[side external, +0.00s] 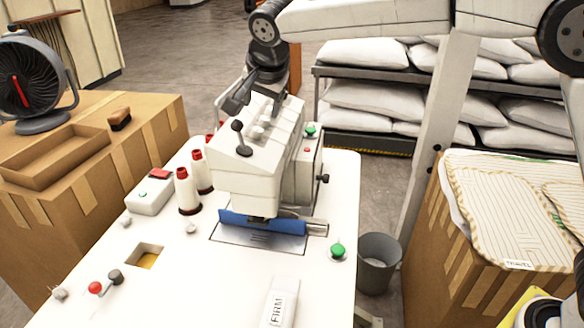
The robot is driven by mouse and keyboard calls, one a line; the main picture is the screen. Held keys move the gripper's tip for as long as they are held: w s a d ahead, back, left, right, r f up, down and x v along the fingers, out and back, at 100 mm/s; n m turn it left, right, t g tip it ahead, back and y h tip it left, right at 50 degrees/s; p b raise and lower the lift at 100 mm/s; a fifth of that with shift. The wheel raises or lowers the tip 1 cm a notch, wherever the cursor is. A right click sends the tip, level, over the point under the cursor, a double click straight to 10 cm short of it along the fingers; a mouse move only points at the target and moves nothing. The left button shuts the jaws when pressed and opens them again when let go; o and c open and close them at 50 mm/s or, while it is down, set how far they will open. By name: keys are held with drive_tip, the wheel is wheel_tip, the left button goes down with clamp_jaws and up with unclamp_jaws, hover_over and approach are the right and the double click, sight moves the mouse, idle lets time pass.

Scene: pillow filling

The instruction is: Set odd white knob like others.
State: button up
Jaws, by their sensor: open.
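A white sewing machine (248,185) stands on the white table. Small white knobs (262,119) sit in a row on its sloping top; they are too small to tell which one is set differently. My gripper (245,102) is dark and open, pointing down just above and behind this row. It looks empty, and its jaws partly cover the top of the machine. I cannot tell whether a finger touches a knob.
A black ball-ended lever (238,126) stands up from the machine close to my gripper. Thread cones (188,190) stand at the machine's left. A green button (338,250) and a FIRM-labelled piece (279,303) are on the front table. A grey bin (379,263) stands right.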

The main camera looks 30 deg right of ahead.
sight(258, 129)
drive_tip(key=shift+x, duration=3.95)
drive_tip(key=shift+r, duration=0.1)
clamp_jaws()
